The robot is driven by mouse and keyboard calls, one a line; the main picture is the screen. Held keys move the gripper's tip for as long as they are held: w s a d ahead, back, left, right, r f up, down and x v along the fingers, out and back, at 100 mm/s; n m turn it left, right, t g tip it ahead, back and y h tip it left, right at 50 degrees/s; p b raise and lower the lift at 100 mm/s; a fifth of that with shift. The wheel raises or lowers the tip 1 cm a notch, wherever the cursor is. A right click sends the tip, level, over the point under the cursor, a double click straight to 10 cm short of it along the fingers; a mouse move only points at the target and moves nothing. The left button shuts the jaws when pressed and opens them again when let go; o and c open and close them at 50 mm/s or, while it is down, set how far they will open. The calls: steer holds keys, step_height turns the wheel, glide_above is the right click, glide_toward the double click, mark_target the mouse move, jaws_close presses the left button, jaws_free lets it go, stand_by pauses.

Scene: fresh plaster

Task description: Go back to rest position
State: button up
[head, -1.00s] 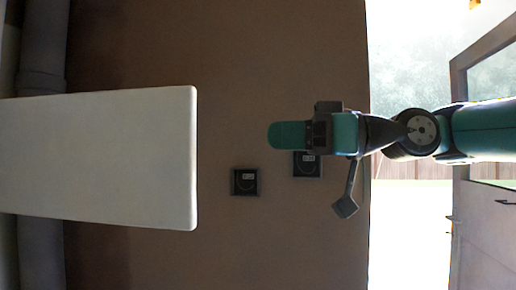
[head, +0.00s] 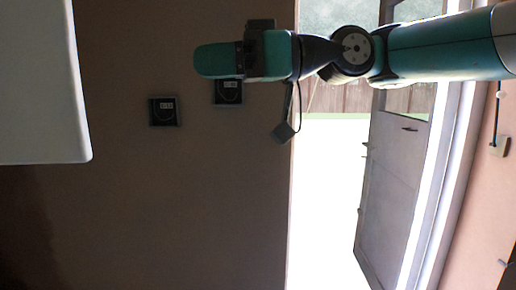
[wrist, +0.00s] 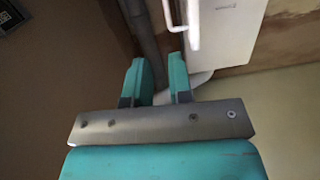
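My gripper (head: 203,61) is at the upper middle of the head view, at the end of my teal and black arm, which comes in from the right edge. In the wrist view its two teal fingers (wrist: 158,75) stand apart with a gap between them. Nothing shows between the fingers, so the gripper is open and empty. A small dark bracket on my wrist hangs below it in the head view.
The head picture appears turned sideways. A white slab-like thing (head: 40,90) fills the upper left. Two dark square wall fittings (head: 165,111) are on the brown wall (head: 150,210). An open door (head: 393,190) and bright doorway are right. The wrist view shows a white box (wrist: 228,35) and grey pipe (wrist: 143,30).

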steer(key=s+d+f+m+t+h, duration=0.1)
steer(key=s+d+f+m+h, duration=0.5)
steer(key=d+f, duration=0.5)
steer(key=s+d+f+m+t+h, duration=0.1)
steer(key=s+d+f+m+h, duration=0.5)
steer(key=f, duration=1.1)
steer(key=s+d+h, duration=0.1)
steer(key=s+d, duration=0.3)
steer(key=d, duration=0.1)
steer(key=shift+d+t, duration=0.4)
steer(key=shift+f, duration=0.1)
